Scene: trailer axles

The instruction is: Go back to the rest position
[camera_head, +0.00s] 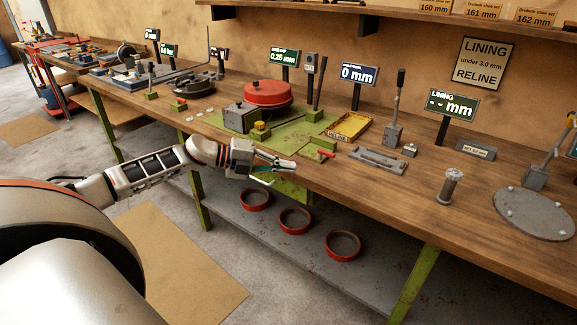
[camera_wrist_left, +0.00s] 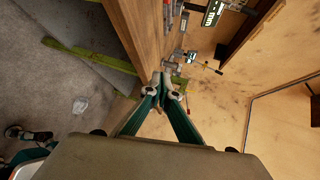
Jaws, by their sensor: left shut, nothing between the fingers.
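My left gripper (camera_head: 280,170) reaches in from the left, just in front of the workbench (camera_head: 400,203) edge, near the green plate. Its fingers are shut with nothing between them. In the left wrist view the fingertips of my left gripper (camera_wrist_left: 162,92) meet, with the bench edge and the wall beyond them. My right gripper is not in view.
A red drum (camera_head: 268,93) sits on a green plate (camera_head: 290,140). A yellow tray (camera_head: 348,127), a grey gauge block (camera_head: 379,158) and a metal pin (camera_head: 450,186) stand to the right. Several red rings (camera_head: 295,221) lie on the lower shelf (camera_head: 250,240). Floor in front is clear.

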